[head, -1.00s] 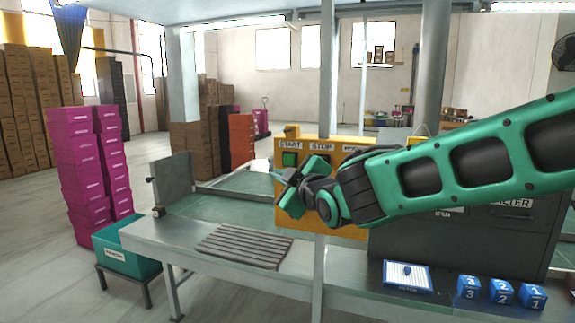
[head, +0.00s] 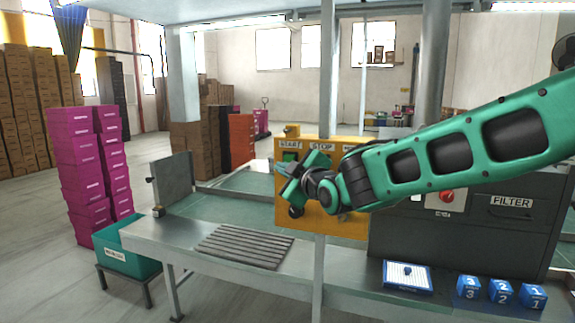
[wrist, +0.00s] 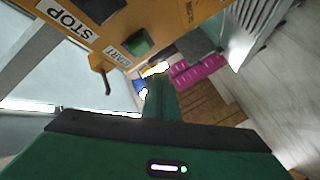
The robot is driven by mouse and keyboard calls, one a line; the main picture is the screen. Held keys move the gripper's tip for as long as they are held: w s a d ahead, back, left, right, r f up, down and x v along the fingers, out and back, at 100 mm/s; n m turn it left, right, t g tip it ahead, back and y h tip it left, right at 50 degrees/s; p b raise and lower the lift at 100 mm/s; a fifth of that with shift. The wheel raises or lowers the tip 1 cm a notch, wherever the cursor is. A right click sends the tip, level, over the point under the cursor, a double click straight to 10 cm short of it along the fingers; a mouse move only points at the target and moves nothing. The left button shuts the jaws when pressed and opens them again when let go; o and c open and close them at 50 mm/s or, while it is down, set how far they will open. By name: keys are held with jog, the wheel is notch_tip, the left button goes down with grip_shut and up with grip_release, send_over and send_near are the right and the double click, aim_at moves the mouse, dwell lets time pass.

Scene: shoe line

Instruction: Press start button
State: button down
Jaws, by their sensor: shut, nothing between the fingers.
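The yellow control panel (head: 345,224) stands behind the metal table, with START and STOP labels on it. The green start button (head: 289,156) is below the START label and partly covered by my gripper (head: 281,168). The wrist view shows the green button (wrist: 138,42) beside the START label (wrist: 117,55), with the STOP label (wrist: 68,20) to its left. My gripper (wrist: 157,82) is shut and empty, with its fingers near the button. I cannot tell whether they touch it. The button's face looks clear of the fingers in the wrist view.
A dark hook-like part (wrist: 104,80) sticks out from the panel. A dark cabinet (head: 400,240) with a red knob (head: 447,196) stands to the right. Blue numbered cubes (head: 501,291) and a white-and-blue tray (head: 408,287) lie on the table, with a slatted mat (head: 243,246) at left.

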aim_at(289, 160)
jog(key=shift+w+d, duration=0.35)
jog(key=shift+w, duration=0.55)
jog(key=shift+w+d, duration=0.3)
jog(key=shift+w, duration=0.6)
jog(key=shift+w, duration=0.15)
dwell(0.6)
jog(key=shift+w+d, duration=0.15)
